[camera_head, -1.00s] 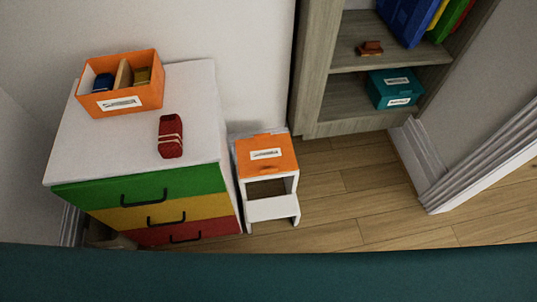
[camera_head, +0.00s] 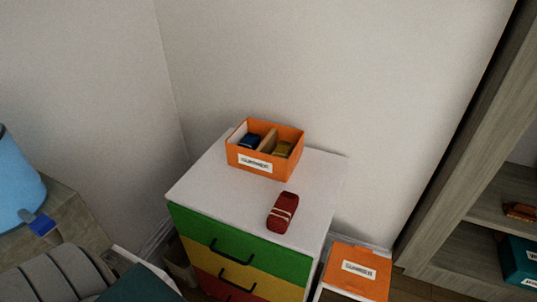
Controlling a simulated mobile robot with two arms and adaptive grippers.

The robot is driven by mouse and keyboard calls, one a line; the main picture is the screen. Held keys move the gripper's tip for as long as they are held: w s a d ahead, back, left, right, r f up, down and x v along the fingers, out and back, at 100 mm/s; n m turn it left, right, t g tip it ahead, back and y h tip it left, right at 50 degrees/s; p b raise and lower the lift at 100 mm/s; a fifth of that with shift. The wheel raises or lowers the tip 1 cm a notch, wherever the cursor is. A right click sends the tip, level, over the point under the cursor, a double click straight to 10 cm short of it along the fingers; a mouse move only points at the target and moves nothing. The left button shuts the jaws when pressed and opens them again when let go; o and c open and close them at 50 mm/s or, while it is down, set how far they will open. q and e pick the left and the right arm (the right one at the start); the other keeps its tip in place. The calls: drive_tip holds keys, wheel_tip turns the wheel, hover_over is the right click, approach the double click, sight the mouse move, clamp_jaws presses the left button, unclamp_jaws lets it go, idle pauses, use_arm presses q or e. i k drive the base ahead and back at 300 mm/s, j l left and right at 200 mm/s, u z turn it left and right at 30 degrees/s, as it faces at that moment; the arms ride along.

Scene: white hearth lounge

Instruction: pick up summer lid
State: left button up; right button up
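The summer lid is an orange flat piece (camera_head: 357,271) with a white label. It lies on top of a small white stool to the right of the drawer chest, at the bottom of the head view. Its lower part is near the frame's bottom edge. An orange open box (camera_head: 265,165) with a similar white label stands on the chest top, with a divider and a blue and a yellow item inside.
The white-topped chest (camera_head: 210,190) has green, yellow and red drawers. A red toy car (camera_head: 282,212) sits on it. A wooden shelf (camera_head: 455,150) holds a teal box (camera_head: 520,262) at right. A light-blue object (camera_head: 14,185) and grey ribbed surface (camera_head: 45,275) are at left.

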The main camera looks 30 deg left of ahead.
sight(356, 270)
drive_tip(key=i+l+u, duration=0.45)
drive_tip(key=l, duration=0.2)
drive_tip(key=l+u, duration=0.2)
drive_tip(key=i+l+u, duration=0.2)
drive_tip(key=l, duration=0.3)
drive_tip(key=l+u, duration=0.2)
drive_tip(key=l, duration=0.15)
